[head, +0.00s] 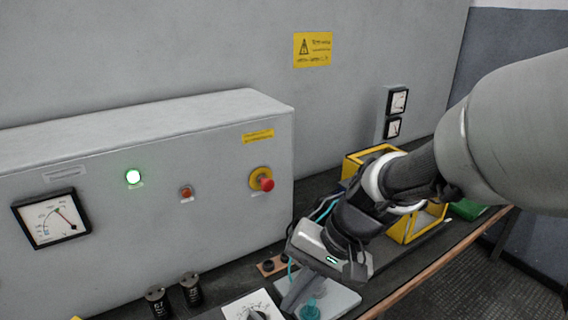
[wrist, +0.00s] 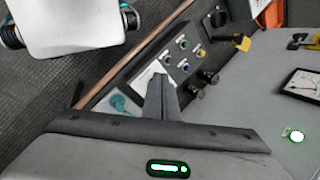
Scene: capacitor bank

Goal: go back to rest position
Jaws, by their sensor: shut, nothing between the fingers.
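My gripper (head: 289,304) is at the front of the bench in the head view, pointing down beside a teal knob (head: 311,309) on a pale plate. In the wrist view my gripper (wrist: 157,80) shows its fingers together with nothing between them. The teal knob (wrist: 118,102) is left of the fingers there. The arm reaches in from the right and hides part of the bench. I cannot tell whether the fingertips touch anything.
The grey cabinet (head: 150,130) carries a meter (head: 51,217), a lit green lamp (head: 133,176) and a red emergency button (head: 266,184). Black terminals (head: 190,290) stand before it. A yellow frame (head: 405,232) is behind my arm. The bench's wooden edge (head: 440,262) runs along the right.

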